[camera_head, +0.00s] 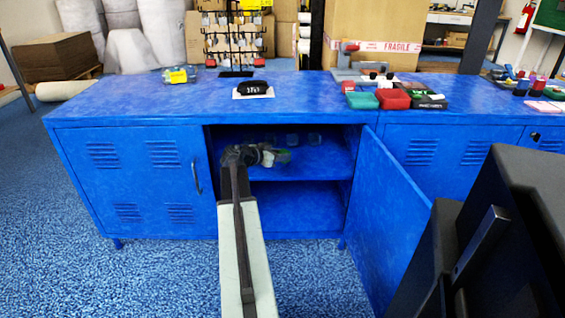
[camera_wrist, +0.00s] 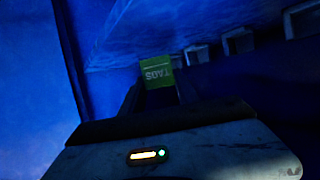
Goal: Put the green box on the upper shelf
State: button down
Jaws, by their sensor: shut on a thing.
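The green box (camera_wrist: 157,72) is between my gripper's fingers in the wrist view, with its "TAGS" label upside down in that picture. My gripper (camera_head: 268,155) is shut on it and reaches into the open blue cabinet, above the upper shelf (camera_head: 325,165). In the head view my wrist and gripper mostly hide the box; a bit of green (camera_head: 283,156) shows at the gripper's end. I cannot tell whether the box touches the shelf.
Several small bins (camera_head: 292,139) stand at the back of the upper shelf. The open cabinet door (camera_head: 375,215) is at the right. The lower compartment (camera_head: 300,207) looks empty. The blue top (camera_head: 320,90) holds a black item (camera_head: 252,88) and red and green boxes (camera_head: 393,98).

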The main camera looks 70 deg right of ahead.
aim_at(281, 170)
notch_tip(281, 170, down, 4)
jog(key=b, duration=0.3)
jog(key=shift+b, duration=0.35)
jog(key=shift+r, duration=0.25)
jog(key=shift+f, duration=0.15)
jog(key=c, duration=0.9)
grip_release()
